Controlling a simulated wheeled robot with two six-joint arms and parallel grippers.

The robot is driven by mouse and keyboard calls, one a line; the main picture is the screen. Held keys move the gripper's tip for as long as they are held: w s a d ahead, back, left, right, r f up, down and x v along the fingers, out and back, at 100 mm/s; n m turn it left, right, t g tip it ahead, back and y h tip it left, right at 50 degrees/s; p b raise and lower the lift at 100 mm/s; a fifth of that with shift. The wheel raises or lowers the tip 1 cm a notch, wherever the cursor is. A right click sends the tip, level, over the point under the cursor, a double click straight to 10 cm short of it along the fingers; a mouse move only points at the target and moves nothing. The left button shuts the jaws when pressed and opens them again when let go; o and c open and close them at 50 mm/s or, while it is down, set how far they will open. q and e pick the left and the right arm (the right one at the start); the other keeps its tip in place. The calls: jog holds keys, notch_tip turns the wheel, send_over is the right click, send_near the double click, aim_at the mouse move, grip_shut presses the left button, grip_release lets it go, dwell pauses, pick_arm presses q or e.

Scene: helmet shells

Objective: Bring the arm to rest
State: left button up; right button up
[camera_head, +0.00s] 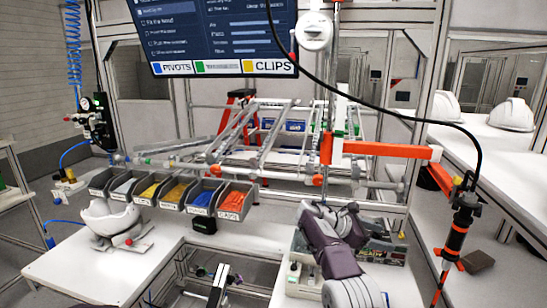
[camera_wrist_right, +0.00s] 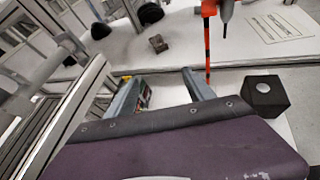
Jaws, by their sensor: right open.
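My right arm (camera_head: 335,245), with its purple-grey cover, reaches in from the bottom right of the head view. Its gripper (camera_head: 322,208) points away over the white worktop, near a box marked READY (camera_head: 375,252). In the right wrist view the two grey fingers of the gripper (camera_wrist_right: 162,78) stand well apart with nothing between them, so it is open and empty. The fingers are small and partly hidden by the wrist in the head view. I cannot make out my left gripper.
A white helmet shell (camera_head: 110,217) sits on a fixture at the left. Several parts bins (camera_head: 202,197) line the bench's back edge below a metal frame. An orange-and-black hanging tool (camera_head: 460,225) is right of my arm. White helmets (camera_head: 512,115) stand on the right bench.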

jog(key=s+m+y, duration=0.1)
jog(key=s+y, duration=0.4)
jog(key=s, duration=0.6)
jog(key=s+a+f+m+y, duration=0.4)
jog(key=s+a+f+m, duration=0.2)
jog(key=s+f+m, duration=0.2)
jog(key=s+a+f+m+y, duration=0.4)
jog(key=s+a+f+m, duration=0.3)
jog(key=s, duration=0.5)
jog(key=shift+s+a+f+m+y, duration=0.3)
jog(key=shift+s+f+m, duration=0.1)
jog(key=shift+f+m, duration=0.7)
jog(key=shift+s+r, duration=0.15)
jog(key=shift+r, duration=0.05)
